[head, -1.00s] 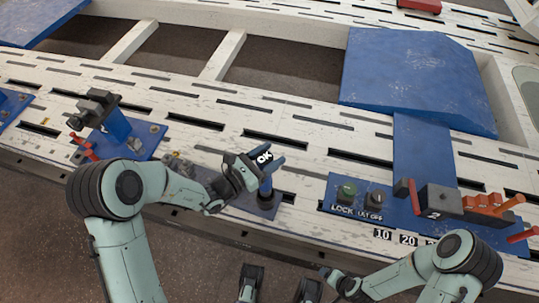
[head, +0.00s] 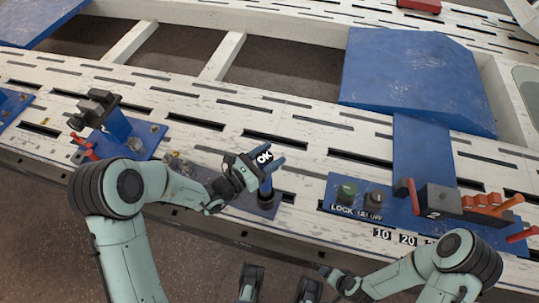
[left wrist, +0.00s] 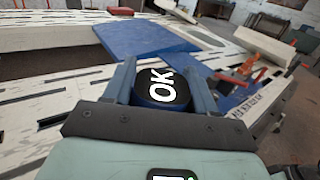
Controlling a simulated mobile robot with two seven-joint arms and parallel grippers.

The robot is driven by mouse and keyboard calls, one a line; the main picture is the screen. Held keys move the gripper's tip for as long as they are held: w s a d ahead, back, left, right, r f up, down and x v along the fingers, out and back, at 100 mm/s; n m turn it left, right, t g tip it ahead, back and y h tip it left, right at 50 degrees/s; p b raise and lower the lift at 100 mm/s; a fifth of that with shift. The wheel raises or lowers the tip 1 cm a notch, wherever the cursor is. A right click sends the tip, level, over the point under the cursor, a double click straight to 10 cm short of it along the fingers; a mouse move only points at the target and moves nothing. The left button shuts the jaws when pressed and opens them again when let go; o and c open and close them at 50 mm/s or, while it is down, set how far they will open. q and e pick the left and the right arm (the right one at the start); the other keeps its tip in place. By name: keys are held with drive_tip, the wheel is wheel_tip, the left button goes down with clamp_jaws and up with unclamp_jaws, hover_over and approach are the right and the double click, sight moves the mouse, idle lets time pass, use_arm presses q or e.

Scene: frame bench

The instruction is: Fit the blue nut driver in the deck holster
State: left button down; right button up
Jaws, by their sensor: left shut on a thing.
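My left gripper (head: 270,167) is shut on the blue nut driver (head: 265,156), whose round dark end cap reads "OK". In the left wrist view the cap (left wrist: 162,88) sits between the two fingers (left wrist: 163,90). Below the fingers in the head view, a blue upright part goes down to a dark round holster (head: 266,201) on a blue deck plate. The driver stands about upright over the holster. I cannot tell how deep it sits, as the fingers hide part of it. My right gripper (head: 333,277) is low in the head view, away from the holster; its jaws are unclear.
A blue bracket with dark clamps (head: 108,118) stands to the left. A large blue plate (head: 415,75) lies behind. The slotted white rail between is mostly clear.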

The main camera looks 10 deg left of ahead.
use_arm(q)
drive_tip(key=shift+r, duration=0.1)
use_arm(e)
drive_tip(key=shift+r, duration=0.15)
use_arm(q)
drive_tip(key=shift+f+b, duration=2.85)
drive_tip(key=shift+f, duration=1.75)
use_arm(e)
wheel_tip(320, 180, down, 6)
drive_tip(key=shift+w+f, duration=0.2)
drive_tip(key=shift+f, duration=0.05)
use_arm(q)
drive_tip(key=shift+c, duration=1.3)
unclamp_jaws()
drive_tip(key=shift+f, duration=0.1)
